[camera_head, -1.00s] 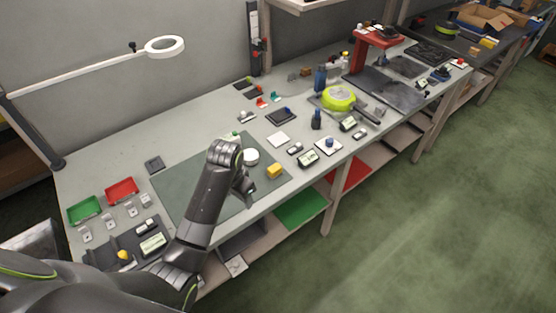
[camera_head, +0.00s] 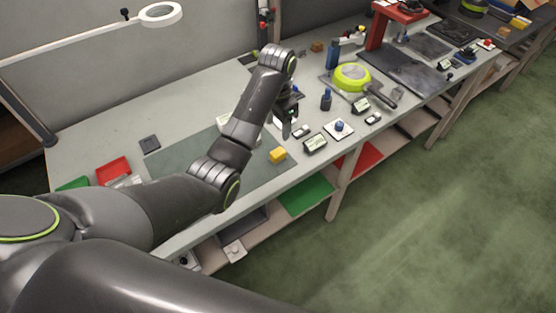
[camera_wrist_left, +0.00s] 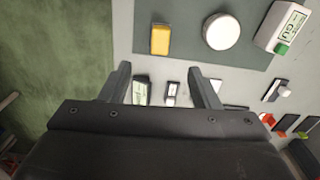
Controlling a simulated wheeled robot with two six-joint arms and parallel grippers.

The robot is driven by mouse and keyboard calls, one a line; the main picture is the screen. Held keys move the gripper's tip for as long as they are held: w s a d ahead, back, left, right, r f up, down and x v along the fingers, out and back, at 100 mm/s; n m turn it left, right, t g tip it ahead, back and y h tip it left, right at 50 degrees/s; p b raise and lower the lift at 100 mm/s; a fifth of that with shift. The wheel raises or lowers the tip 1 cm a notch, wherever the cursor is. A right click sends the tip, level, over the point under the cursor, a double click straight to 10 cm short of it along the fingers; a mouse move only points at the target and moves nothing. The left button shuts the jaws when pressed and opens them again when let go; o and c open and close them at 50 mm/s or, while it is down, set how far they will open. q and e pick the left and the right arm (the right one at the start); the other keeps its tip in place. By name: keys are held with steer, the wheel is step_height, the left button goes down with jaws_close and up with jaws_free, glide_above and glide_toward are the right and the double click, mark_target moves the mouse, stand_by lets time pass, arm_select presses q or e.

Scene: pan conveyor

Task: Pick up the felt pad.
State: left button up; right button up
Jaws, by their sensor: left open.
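I cannot tell for sure which thing is the felt pad. A small dark grey flat square (camera_head: 149,145) lies at the left of the bench. A pale flat square seen earlier mid-bench is now hidden behind my left arm and gripper. My left gripper (camera_head: 288,124) is above the bench, right of the yellow block (camera_head: 277,155). In the wrist view its two fingers (camera_wrist_left: 160,72) are apart with nothing held between them. Small devices on the bench show beyond them. The dark grey square does not show clearly there. My right gripper is out of view.
The lime-green pan (camera_head: 352,76) lies right of the gripper. A device with a display (camera_head: 315,142) and a white plate with a blue knob (camera_head: 338,130) stand near the front edge. A white round thing (camera_wrist_left: 221,31) is beside the yellow block. The green mat (camera_head: 177,160) has bare room.

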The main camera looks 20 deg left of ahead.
arm_select(q)
steer(key=p, duration=0.1)
glide_above(278, 152)
step_height(278, 152, down, 6)
steer(key=shift+s+a+f, duration=0.1)
steer(key=shift+f, duration=0.15)
steer(key=shift+f+p, duration=0.35)
steer(key=shift+f, duration=2.8)
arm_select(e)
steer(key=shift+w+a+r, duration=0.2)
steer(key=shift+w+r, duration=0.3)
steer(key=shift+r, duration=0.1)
arm_select(q)
steer(key=c, duration=1.1)
